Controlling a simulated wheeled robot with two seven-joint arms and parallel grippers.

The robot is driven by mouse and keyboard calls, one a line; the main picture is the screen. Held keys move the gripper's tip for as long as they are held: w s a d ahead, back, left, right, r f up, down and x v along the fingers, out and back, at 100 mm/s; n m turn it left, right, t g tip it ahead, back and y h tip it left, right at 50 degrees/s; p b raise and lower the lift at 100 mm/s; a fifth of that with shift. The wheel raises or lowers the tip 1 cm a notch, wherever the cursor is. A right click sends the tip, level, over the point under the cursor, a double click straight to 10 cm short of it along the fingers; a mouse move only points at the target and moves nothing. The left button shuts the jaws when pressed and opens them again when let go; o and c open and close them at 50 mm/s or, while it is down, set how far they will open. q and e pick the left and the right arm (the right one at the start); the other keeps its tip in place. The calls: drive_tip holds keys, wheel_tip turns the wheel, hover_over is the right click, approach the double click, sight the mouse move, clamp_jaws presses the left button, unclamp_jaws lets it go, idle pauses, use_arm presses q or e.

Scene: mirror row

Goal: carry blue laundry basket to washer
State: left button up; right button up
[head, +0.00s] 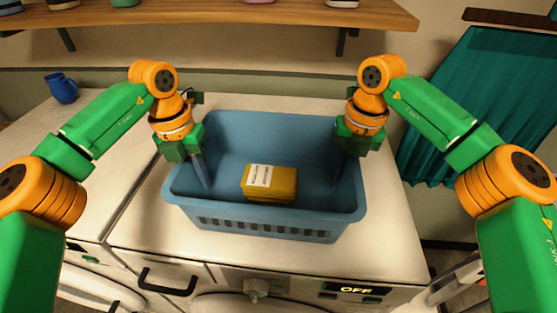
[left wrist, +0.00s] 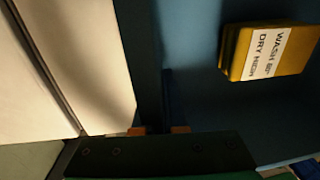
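The blue laundry basket (head: 265,219) stands on the white machine top in the head view, upright, with a yellow box inside. My left gripper (head: 198,170) is at the basket's left wall, with one finger showing inside. In the left wrist view that wall (left wrist: 140,60) runs between the fingers (left wrist: 158,130), which look closed on it. My right gripper (head: 345,165) is at the right wall in the same way, one finger inside; its outer finger is hidden. The washer cannot be told apart with certainty; the machine under the basket has an "OFF" display (head: 355,289).
The yellow box (head: 270,183) has a white label, and also shows in the left wrist view (left wrist: 268,52). A blue mug (head: 62,88) stands at the far left. A wooden shelf (head: 210,13) hangs above the back. A teal curtain (head: 455,110) hangs at the right.

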use_arm(q)
drive_tip(key=o, duration=0.3)
drive_tip(key=shift+a+r, duration=0.1)
drive_tip(key=shift+r, duration=0.05)
use_arm(e)
drive_tip(key=o, duration=0.3)
drive_tip(key=shift+a+r, duration=0.1)
drive_tip(key=shift+r, duration=0.05)
use_arm(q)
drive_tip(key=shift+a, duration=0.1)
drive_tip(key=shift+s, duration=0.1)
use_arm(e)
drive_tip(key=shift+s, duration=0.1)
use_arm(q)
drive_tip(key=shift+r, duration=0.35)
use_arm(e)
drive_tip(key=shift+r, duration=0.25)
drive_tip(key=r, duration=0.7)
drive_tip(key=shift+d, duration=0.35)
use_arm(q)
wheel_tip(320, 180, up, 7)
drive_tip(key=shift+a, duration=0.4)
drive_tip(key=shift+d+f, duration=0.1)
